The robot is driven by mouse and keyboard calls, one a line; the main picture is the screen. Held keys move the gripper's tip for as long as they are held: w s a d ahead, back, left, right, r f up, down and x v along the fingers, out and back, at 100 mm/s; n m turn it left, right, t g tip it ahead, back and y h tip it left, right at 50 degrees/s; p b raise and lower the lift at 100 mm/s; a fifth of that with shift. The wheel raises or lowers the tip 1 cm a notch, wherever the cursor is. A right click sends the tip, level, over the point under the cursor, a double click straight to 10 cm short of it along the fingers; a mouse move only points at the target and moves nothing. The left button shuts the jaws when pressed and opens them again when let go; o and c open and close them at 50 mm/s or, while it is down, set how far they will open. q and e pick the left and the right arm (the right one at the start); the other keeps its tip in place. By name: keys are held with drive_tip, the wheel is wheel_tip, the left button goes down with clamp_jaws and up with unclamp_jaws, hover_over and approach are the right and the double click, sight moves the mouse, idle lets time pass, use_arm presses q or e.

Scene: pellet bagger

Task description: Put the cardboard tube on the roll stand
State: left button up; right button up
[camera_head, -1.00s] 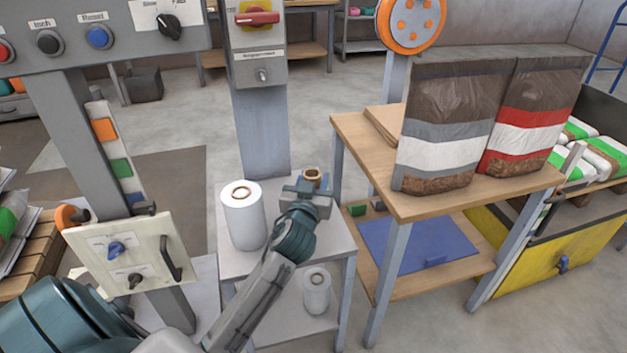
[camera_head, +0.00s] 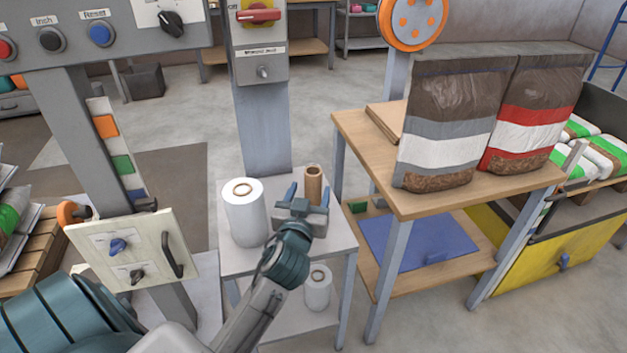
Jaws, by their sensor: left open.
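The cardboard tube (camera_head: 313,184) is brown and hollow and stands upright at the back right of the top of a light grey two-level stand (camera_head: 270,262). This looks like the roll stand. My left gripper (camera_head: 308,192) is open over the stand top, with its blue fingertips on either side of the tube in the picture. The gripper body hides the tube's foot. I cannot tell whether a finger touches the tube. My right gripper is not in view.
A white film roll (camera_head: 245,212) stands left of the gripper, and a smaller roll (camera_head: 317,288) is on the lower shelf. A wooden table (camera_head: 440,205) with two filled bags (camera_head: 452,125) is close on the right. A grey post (camera_head: 264,130) rises behind the stand.

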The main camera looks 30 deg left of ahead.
use_arm(q)
drive_tip(key=s+d+f+m+h, duration=0.2)
drive_tip(key=s+d+f+h, duration=0.2)
drive_tip(key=s, duration=0.4)
drive_tip(key=s+d+f+m+g+h, duration=0.1)
drive_tip(key=s+d+f+h, duration=0.3)
drive_tip(key=s, duration=0.4)
drive_tip(key=d+f+m, duration=0.1)
drive_tip(key=d, duration=0.1)
drive_tip(key=shift+d, duration=0.4)
drive_tip(key=shift+f, duration=0.1)
